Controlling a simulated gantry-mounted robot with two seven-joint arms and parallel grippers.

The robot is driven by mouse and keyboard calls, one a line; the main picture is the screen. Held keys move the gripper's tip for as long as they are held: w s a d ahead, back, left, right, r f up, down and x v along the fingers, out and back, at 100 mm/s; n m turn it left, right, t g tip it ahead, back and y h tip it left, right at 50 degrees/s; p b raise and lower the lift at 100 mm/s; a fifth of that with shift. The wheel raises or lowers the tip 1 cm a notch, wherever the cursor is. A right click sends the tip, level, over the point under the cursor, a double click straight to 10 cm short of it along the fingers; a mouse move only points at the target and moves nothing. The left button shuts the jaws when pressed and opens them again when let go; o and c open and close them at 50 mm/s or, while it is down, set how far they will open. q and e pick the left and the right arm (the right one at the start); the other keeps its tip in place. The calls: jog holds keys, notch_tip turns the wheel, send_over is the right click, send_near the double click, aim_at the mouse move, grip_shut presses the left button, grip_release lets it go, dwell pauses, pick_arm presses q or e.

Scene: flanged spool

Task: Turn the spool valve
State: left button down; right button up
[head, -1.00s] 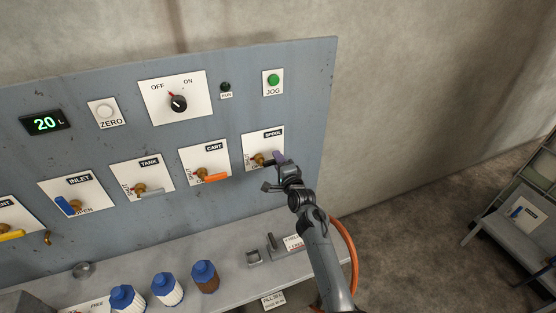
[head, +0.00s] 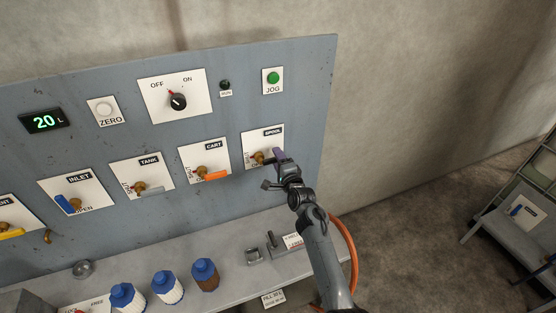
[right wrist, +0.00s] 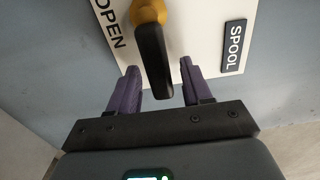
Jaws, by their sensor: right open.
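The spool valve has a brass body (head: 260,158) on a white plate labelled SPOOL (head: 272,133) at the right end of the valve row. In the right wrist view its black lever handle (right wrist: 153,65) extends from the brass hub (right wrist: 149,12) toward me. My right gripper (head: 278,157) is at this valve and partly hides it in the head view. Its two purple fingers (right wrist: 159,68) are open, one on each side of the handle's end, with visible gaps. The word OPEN shows on the plate left of the handle in the wrist view. My left gripper is not in view.
The cart valve (head: 213,176) with an orange handle is just left, then the tank (head: 152,190) and inlet (head: 68,204) valves. Blue-capped bottles (head: 168,288) stand on the shelf below. An orange hose (head: 350,250) hangs behind my right arm. Bare wall lies right of the panel.

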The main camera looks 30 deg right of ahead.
jog(key=shift+s+r+p, duration=0.15)
jog(key=shift+s+p, duration=0.1)
jog(key=shift+p, duration=0.15)
jog(key=s+a+p, duration=0.2)
jog(key=s+p, duration=0.7)
jog(key=s, duration=0.1)
jog(key=shift+s+f, duration=0.1)
jog(key=shift+f, duration=0.1)
